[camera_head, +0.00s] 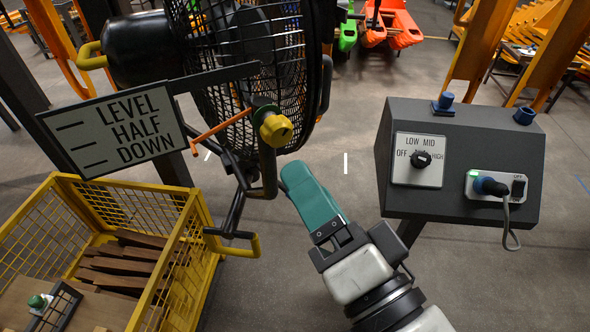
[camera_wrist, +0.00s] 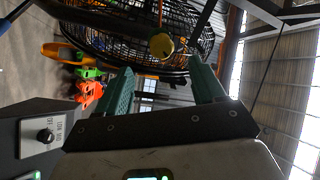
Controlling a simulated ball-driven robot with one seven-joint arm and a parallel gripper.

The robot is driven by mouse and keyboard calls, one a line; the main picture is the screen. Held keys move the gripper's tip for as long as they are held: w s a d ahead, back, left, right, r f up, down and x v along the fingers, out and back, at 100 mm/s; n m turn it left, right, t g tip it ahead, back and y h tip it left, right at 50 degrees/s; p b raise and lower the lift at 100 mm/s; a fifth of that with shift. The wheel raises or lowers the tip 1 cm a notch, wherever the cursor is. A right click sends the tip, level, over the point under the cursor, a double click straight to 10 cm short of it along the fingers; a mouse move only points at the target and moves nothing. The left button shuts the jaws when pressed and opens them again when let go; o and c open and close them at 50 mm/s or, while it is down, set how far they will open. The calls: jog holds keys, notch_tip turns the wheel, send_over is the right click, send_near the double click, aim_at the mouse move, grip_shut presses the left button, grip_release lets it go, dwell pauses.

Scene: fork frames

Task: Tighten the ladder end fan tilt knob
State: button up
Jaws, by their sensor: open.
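The black caged fan (camera_head: 250,55) stands at the top of the head view. Its yellow tilt knob (camera_head: 276,130) sits on a dark bracket at the fan's lower side. In the wrist view the knob (camera_wrist: 161,46) appears between and beyond the two fingertips. My gripper (camera_head: 294,172), with teal fingers, is just below and right of the knob in the head view, apart from it. In the wrist view my gripper (camera_wrist: 160,65) is open with nothing between its fingers. A sign (camera_head: 115,128) reading LEVEL HALF DOWN, with marker lines, is left of the knob; an orange pointer (camera_head: 220,130) lies between them.
A yellow mesh cart (camera_head: 190,245) holding wooden pieces (camera_head: 125,265) stands at lower left. Bare floor shows between my arm and the box.

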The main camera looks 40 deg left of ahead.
jog(key=shift+p+v, duration=0.95)
jog(key=shift+v, duration=0.15)
jog(key=w+d+f+h+b, duration=0.2)
jog(key=d+f+h, duration=0.4)
jog(key=d+f, duration=0.65)
jog(key=w+d+f+h+b, duration=0.1)
jog(key=d+f+h, duration=0.65)
jog(key=f, duration=0.75)
jog(key=s+d+f+g+h+b, duration=0.1)
jog(key=s+d+f+g+h, duration=0.1)
jog(key=s+d+f, duration=0.4)
jog(key=s+d+f+m+g+h+b, duration=0.1)
jog(key=s+d+f+g, duration=0.4)
jog(key=d, duration=0.9)
jog(key=s+f+h, duration=0.1)
jog(key=s+f, duration=0.1)
jog(key=s, duration=0.2)
jog(key=shift+m+h, duration=0.3)
jog(key=shift+h, duration=0.05)
jog(key=shift+f, duration=0.15)
